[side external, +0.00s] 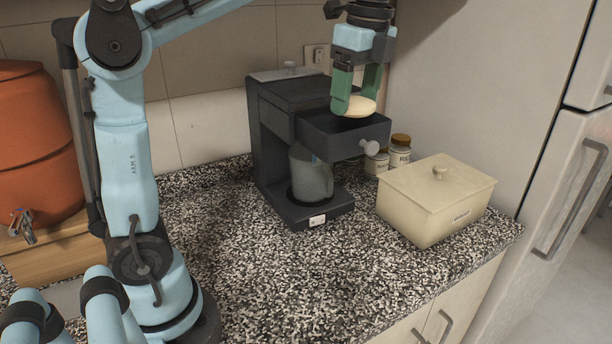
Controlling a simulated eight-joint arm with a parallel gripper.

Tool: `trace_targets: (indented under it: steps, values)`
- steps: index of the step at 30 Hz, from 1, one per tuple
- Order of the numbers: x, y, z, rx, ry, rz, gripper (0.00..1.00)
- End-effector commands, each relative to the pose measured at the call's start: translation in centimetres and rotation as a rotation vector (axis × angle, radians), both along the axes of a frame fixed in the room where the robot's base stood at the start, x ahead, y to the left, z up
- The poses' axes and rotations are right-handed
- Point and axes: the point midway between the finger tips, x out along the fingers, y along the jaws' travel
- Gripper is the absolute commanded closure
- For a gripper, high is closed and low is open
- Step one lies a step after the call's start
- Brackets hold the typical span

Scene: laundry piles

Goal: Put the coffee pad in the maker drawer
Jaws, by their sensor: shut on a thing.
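The coffee pad (361,107) is a pale cream disc in the side external view. My gripper (357,100), with green fingers, points down and is shut on the pad. The dark coffee maker (276,125) stands on the counter against the back wall. Its drawer (346,140) is pulled out toward the front right, with a round light knob (370,147) on its front. The pad is over the drawer's open top, at about rim height; I cannot tell whether it touches the drawer floor. The inside of the drawer is mostly hidden.
A cream lidded box (436,203) and small jars (400,150) stand to the right, near the fridge (480,90). An orange dispenser (35,140) is at left. The front middle of the speckled counter (270,285) is clear.

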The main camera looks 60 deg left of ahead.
Motion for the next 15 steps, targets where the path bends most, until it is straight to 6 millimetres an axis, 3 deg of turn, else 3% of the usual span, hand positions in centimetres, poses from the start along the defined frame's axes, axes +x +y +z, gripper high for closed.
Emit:
trace_targets:
  steps: [7,15]
  values:
    - [1.4,4.6,-2.9,0.000,0.000,0.004,0.58]
    - [1.9,6.1,-4.2,0.000,0.000,0.000,0.58]
